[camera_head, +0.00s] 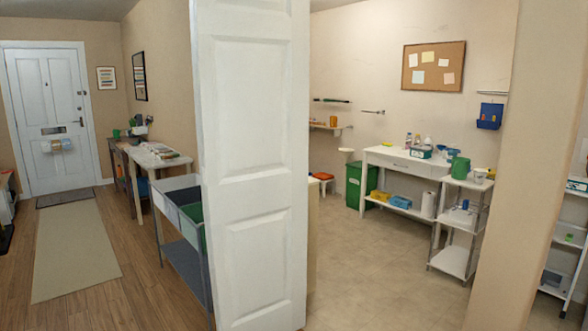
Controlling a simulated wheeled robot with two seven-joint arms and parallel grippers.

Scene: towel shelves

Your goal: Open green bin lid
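A green bin (354,187) stands on the floor of the room to the right, beyond the open white door. It is beside the left end of a white table, against the back wall. A small pale label shows on its front. Its top looks covered, but it is too small to tell the lid's exact state. Neither of my grippers shows in the head view.
A white door panel (256,160) stands close in front, with a beige wall edge (516,190) at right. Between them is open tiled floor (380,270). A white table (405,165), a small cart (458,225) and an orange-topped stool (323,177) stand near the bin.

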